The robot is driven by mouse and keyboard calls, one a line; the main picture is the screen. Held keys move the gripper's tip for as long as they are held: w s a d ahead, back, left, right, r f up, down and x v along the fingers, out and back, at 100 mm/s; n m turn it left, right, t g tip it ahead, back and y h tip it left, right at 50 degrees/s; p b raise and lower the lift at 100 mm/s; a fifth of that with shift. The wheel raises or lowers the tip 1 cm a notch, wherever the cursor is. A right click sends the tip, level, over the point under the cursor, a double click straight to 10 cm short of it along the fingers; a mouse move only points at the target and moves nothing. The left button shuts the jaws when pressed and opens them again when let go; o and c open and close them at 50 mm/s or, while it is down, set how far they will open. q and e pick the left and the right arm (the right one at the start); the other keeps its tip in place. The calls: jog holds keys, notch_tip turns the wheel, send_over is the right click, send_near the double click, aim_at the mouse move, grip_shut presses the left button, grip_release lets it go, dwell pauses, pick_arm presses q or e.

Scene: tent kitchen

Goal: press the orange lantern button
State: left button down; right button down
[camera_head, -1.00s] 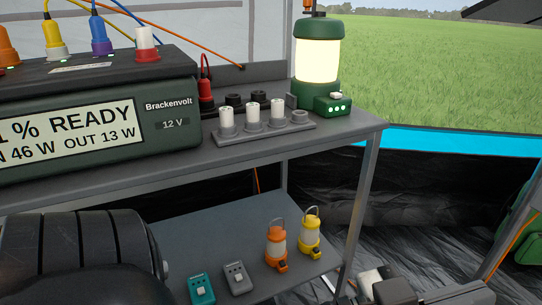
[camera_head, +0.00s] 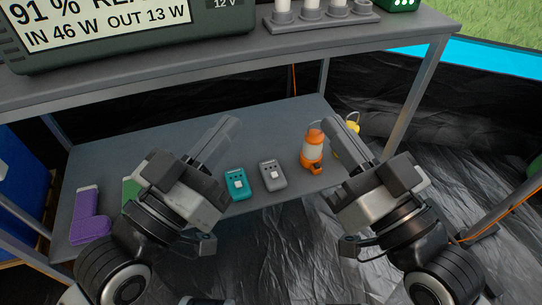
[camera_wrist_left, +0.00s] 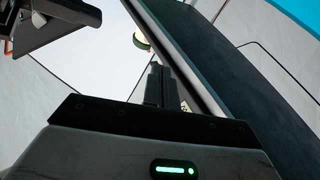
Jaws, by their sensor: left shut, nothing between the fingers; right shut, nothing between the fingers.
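The orange lantern (camera_head: 312,150) stands upright on the lower shelf in the head view, lit pale in its middle, with a wire handle on top. Its button is too small to make out for certain. My left gripper (camera_head: 228,127) is shut and empty, above the shelf to the left of the lantern. It also shows shut in the left wrist view (camera_wrist_left: 158,72). My right gripper (camera_head: 330,124) is shut and empty, close to the lantern's right side in the picture; whether it touches cannot be told. The yellow lantern (camera_head: 352,128) is partly hidden behind my right gripper.
A teal device (camera_head: 237,184) and a grey device (camera_head: 272,176) lie on the lower shelf (camera_head: 130,150) left of the lantern. A purple object (camera_head: 90,215) lies at the shelf's left. The upper shelf (camera_head: 240,48) overhangs, carrying the power station (camera_head: 100,45). A table leg (camera_head: 412,100) stands at right.

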pick_arm(q)
jog(key=shift+a, duration=0.2)
pick_arm(e)
jog(key=shift+a, duration=0.25)
pick_arm(q)
jog(key=shift+r, duration=0.15)
